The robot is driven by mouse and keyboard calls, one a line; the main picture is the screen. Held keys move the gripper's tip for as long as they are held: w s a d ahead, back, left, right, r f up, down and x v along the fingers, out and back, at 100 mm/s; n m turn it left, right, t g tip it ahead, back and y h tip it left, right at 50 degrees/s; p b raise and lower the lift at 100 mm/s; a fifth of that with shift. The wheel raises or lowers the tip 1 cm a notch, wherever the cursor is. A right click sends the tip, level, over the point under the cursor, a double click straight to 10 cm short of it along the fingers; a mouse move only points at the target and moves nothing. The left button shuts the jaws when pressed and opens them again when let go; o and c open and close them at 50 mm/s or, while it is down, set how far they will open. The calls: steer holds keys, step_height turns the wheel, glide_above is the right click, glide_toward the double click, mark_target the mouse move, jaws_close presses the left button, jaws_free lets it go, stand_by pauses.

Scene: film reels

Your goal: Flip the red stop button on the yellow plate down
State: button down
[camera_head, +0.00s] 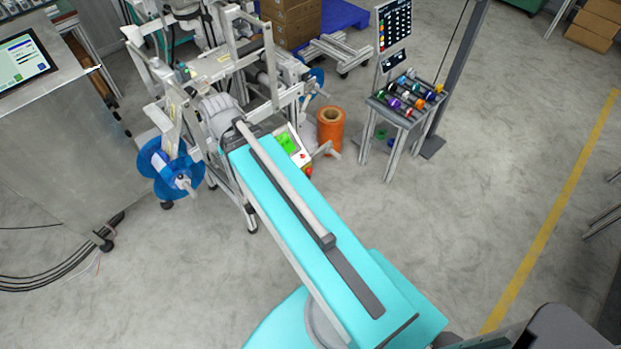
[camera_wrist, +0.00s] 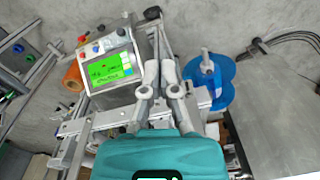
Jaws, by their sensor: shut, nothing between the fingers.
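A red button (camera_head: 308,171) shows at the lower right corner of the control box (camera_head: 298,140) with the green screen. It appears in the wrist view as a small red spot (camera_wrist: 82,38) at the upper left of the box. It is too small to tell its pose, and I cannot make out the yellow plate clearly. My gripper (camera_wrist: 160,68) is shut and empty in the wrist view, its fingers beside the box's right edge, apart from the red button. I cannot pick out the gripper in the head view.
The box sits on a metal frame machine with a blue reel (camera_head: 160,170). An orange reel (camera_head: 330,128) stands on the floor beyond it. A stand with coloured reels (camera_head: 408,97) is at the right. A metal cabinet (camera_head: 50,140) is at the left. Floor at the right is open.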

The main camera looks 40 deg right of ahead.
steer(key=w+d+f+m+t+b, duration=0.1)
steer(key=w+d+f+m+b, duration=0.1)
steer(key=d+f+m+b, duration=0.65)
steer(key=m+t+b, duration=0.3)
steer(key=m+b, duration=2)
glide_toward(309, 171)
steer(key=s, duration=0.6)
steer(key=shift+s+d+m, duration=0.15)
steer(key=shift+d+m, duration=0.3)
steer(key=shift+d, duration=0.2)
steer(key=shift+f, duration=0.15)
steer(key=w+f+b, duration=0.7)
steer(key=f+b, duration=0.2)
steer(key=shift+w+a, duration=0.3)
steer(key=shift+w, duration=0.1)
steer(key=shift+w, duration=0.1)
